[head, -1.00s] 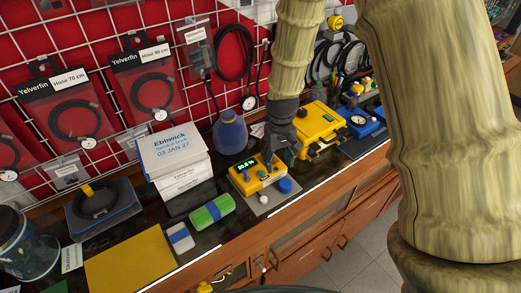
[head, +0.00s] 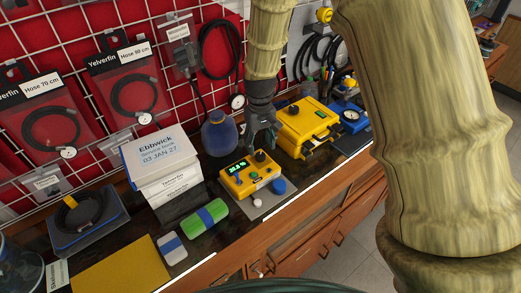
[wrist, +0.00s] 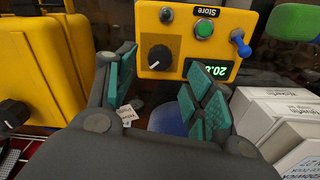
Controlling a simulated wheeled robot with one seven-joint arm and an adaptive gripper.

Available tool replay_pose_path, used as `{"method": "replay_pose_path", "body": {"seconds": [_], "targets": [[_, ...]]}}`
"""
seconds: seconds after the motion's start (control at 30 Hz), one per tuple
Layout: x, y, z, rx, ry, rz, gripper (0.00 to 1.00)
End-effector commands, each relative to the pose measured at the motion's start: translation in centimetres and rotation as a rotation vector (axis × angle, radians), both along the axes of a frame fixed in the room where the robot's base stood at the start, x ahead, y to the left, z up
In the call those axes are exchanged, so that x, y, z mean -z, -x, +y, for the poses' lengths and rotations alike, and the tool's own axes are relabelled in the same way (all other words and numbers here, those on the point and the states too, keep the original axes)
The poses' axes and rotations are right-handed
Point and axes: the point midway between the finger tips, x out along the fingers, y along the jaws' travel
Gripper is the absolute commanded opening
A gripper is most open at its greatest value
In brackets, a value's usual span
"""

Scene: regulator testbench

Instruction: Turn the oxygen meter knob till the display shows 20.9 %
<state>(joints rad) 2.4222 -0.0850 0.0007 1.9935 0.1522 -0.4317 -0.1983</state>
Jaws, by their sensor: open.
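The oxygen meter (head: 232,187) is a yellow box on a grey mat on the bench, with a lit green display (head: 238,167) and a black knob (head: 261,156). In the wrist view the meter (wrist: 147,21) appears upside down, with the knob (wrist: 160,57) in clear sight. Its display (wrist: 222,71) begins with "20."; a finger covers part of the reading, and the last digit is unclear. My gripper (head: 262,143) is just above and behind the knob. In the wrist view my gripper (wrist: 165,95) is open and empty, its green-padded fingers apart and clear of the knob.
A blue flask (head: 222,136) stands behind the meter. White boxes (head: 165,175) and a green roll (head: 204,222) are to its left. A yellow case (head: 308,124) is to its right. A blue cap (head: 279,186) and white ball (head: 258,203) lie in front.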

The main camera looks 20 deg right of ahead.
Motion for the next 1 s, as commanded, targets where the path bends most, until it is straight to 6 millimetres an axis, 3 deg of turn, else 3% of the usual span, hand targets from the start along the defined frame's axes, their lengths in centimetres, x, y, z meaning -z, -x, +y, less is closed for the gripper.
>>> {"method": "replay_pose_path", "body": {"seconds": [0.4,0.87,1.0], "targets": [[4.0,0.1,-0.2,0.005,-0.001,0.000,0.53],[4.7,0.1,-0.2,0.004,0.000,-0.001,0.53],[4.7,0.1,-0.2,0.004,0.000,-0.001,0.28]]}}
